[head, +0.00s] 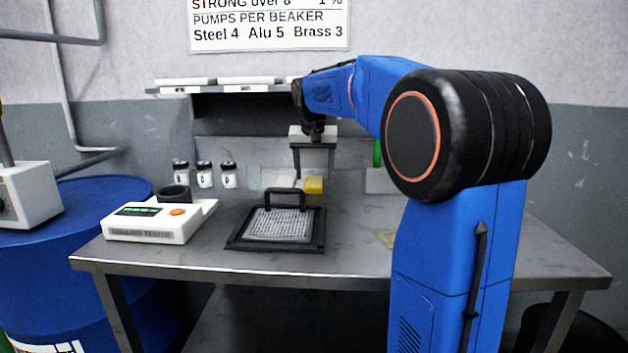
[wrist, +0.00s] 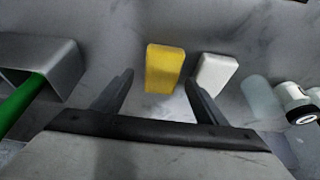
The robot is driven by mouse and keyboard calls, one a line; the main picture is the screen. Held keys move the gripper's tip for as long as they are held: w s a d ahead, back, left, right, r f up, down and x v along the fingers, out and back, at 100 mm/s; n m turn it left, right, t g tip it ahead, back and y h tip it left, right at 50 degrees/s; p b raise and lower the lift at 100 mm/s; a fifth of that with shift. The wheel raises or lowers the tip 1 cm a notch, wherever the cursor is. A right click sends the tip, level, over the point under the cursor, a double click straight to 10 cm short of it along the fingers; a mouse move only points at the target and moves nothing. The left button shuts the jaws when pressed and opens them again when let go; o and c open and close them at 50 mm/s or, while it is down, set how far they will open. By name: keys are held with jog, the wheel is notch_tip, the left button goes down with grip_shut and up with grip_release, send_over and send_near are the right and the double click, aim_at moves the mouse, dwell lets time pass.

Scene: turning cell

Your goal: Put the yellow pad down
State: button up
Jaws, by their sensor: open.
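The yellow pad (head: 313,186) is a small block at the back of the steel table, behind the black-framed plate. In the wrist view the yellow pad (wrist: 164,68) lies just beyond and between the fingertips, with no finger seen closed on it. My gripper (head: 314,172) points down above the pad in the head view. Its two dark fingers, also seen in the wrist view (wrist: 158,80), are spread open and empty. Whether a fingertip touches the pad I cannot tell.
A white pad (wrist: 216,73) sits beside the yellow one. The black-framed plate with a handle (head: 278,228) is in front. A grey holder with a green item (wrist: 45,75) is near the gripper. The table's front right is mostly clear.

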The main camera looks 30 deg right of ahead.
jog(key=v, duration=0.8)
jog(key=shift+r, duration=0.25)
jog(key=shift+a, duration=0.1)
